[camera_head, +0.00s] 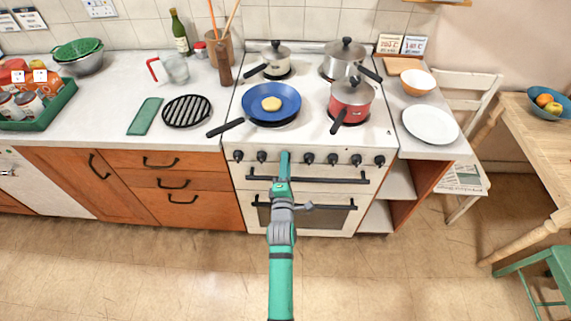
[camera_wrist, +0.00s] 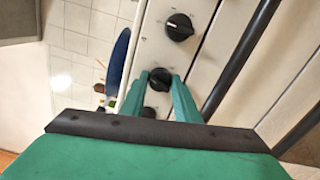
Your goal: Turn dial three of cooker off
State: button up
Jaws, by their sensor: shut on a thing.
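The white cooker (camera_head: 240,177) stands in the middle of the head view, with a row of black dials along its front panel. My gripper (camera_head: 285,156) reaches this panel at the third dial from the left and hides it in the head view. In the wrist view my gripper's green fingers (camera_wrist: 161,84) are on either side of a black dial (camera_wrist: 159,77), shut on it. Its pointer direction is not clear. A neighbouring dial (camera_wrist: 179,27) shows above with small marks around it.
The oven handle bar (camera_head: 335,181) runs just below the dials. A blue frying pan (camera_head: 285,95) holding something yellow, a red pot (camera_head: 350,98) and two steel pots stand on the hob. The pan's handle sticks out to the left. The floor in front is clear.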

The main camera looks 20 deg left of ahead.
jog(key=shift+a+n, duration=0.2)
jog(key=shift+n, duration=1.7)
jog(key=o, duration=1)
jog(key=shift+o, duration=0.2)
jog(key=shift+d, duration=0.1)
jog(key=shift+s+d, duration=0.15)
jog(key=shift+s, duration=0.25)
jog(key=v, duration=1)
jog(key=shift+r, duration=0.1)
